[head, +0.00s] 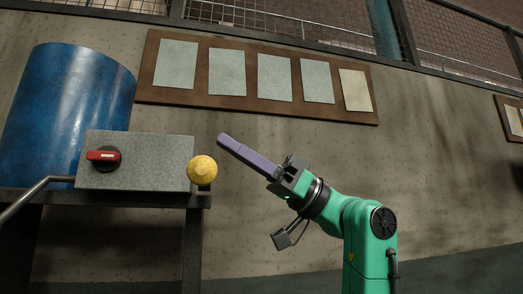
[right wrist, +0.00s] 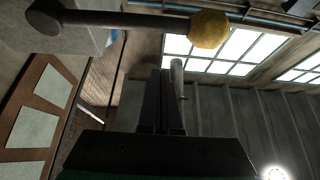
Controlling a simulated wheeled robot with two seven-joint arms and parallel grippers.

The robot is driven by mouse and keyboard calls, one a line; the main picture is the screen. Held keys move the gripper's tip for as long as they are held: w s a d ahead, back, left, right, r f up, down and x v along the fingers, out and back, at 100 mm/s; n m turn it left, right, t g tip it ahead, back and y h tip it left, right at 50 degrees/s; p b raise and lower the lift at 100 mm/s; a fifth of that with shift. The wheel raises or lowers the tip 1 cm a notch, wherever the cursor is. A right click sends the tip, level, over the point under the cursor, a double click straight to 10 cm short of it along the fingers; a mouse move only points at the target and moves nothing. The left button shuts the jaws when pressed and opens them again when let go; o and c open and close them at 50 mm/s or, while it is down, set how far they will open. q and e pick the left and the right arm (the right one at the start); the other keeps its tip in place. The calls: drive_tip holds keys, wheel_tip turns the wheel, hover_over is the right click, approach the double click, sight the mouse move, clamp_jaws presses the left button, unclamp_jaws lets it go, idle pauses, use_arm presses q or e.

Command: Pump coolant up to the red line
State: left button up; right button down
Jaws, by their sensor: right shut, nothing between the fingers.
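A yellow ball knob (head: 202,170) shows at the right edge of a grey box (head: 145,172) in the head view. In the right wrist view the knob (right wrist: 209,29) sits on the end of a dark lever (right wrist: 125,19), which runs left to a round pivot. My right gripper (head: 222,138), with long purple fingers, is shut and empty. Its tips appear up and right of the knob, apart from it in the picture. In the right wrist view the shut fingers (right wrist: 161,75) point up below the lever. I see no red line or coolant level. My left gripper is out of view.
A red rotary switch (head: 103,156) is on the box front. A blue drum (head: 68,105) stands behind the box on a dark stand (head: 100,198). A metal bar (head: 30,195) angles in at left. A board with several sheets (head: 145,75) hangs on the wall.

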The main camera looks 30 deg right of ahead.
sight(204, 178)
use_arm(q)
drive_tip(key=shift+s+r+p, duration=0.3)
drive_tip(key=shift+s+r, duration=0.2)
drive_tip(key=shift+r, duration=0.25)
use_arm(e)
drive_tip(key=f, duration=0.1)
drive_tip(key=a+f, duration=0.1)
drive_tip(key=f, duration=0.1)
drive_tip(key=shift+w+a+f, duration=0.25)
drive_tip(key=shift+w+a, duration=0.05)
drive_tip(key=shift+a, duration=0.05)
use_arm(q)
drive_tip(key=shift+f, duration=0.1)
use_arm(e)
drive_tip(key=shift+s+a, duration=0.1)
